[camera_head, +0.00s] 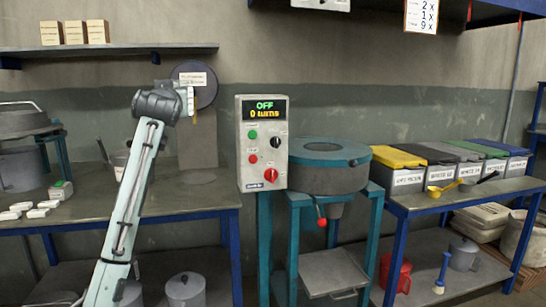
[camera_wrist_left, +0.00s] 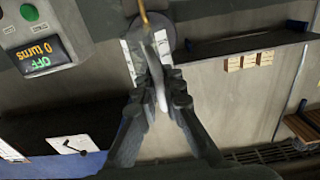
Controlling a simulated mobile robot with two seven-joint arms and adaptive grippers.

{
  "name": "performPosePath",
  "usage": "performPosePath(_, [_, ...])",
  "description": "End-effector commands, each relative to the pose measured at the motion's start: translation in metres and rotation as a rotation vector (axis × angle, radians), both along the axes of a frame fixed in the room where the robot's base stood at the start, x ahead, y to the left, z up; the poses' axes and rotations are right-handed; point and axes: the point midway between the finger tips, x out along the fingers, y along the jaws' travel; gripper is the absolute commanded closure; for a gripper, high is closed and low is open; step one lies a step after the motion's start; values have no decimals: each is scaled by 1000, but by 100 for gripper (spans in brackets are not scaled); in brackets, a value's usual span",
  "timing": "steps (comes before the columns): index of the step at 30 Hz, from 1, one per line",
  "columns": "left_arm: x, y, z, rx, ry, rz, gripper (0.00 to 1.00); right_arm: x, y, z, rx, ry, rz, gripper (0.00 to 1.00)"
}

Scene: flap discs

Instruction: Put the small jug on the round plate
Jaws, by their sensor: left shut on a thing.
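My left gripper (camera_head: 188,100) is raised in front of the wall, left of the control box. In the left wrist view its fingers (camera_wrist_left: 155,62) come together on a thin pale thing, mostly hidden between them; a yellow rod (camera_wrist_left: 144,14) shows just beyond the tips. I cannot tell what the held thing is. A dark round disc (camera_head: 205,92) stands upright behind the gripper; I cannot tell whether it is the round plate. A red jug (camera_head: 394,275) and a grey lidded jug (camera_head: 463,257) stand on the lower right shelf. My right gripper is out of view.
The control box (camera_head: 263,145) reads OFF, 0 turns, beside a round drum machine (camera_head: 325,170). Several lidded bins (camera_head: 399,172) line the right bench, with a yellow scoop (camera_head: 443,187) in front. White blocks (camera_head: 38,210) lie on the left bench, whose right part is clear.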

Motion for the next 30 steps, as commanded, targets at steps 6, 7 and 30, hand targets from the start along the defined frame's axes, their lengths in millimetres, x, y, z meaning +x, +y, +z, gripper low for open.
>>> performPosePath(6, [-21,-23,-127,-3,8,-73,100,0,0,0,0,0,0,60])
performPosePath(7, [-26,-25,-142,-3,7,-83,100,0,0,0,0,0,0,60])
performPosePath(30, [-273,-59,-374,-1,4,-236,100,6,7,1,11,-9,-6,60])
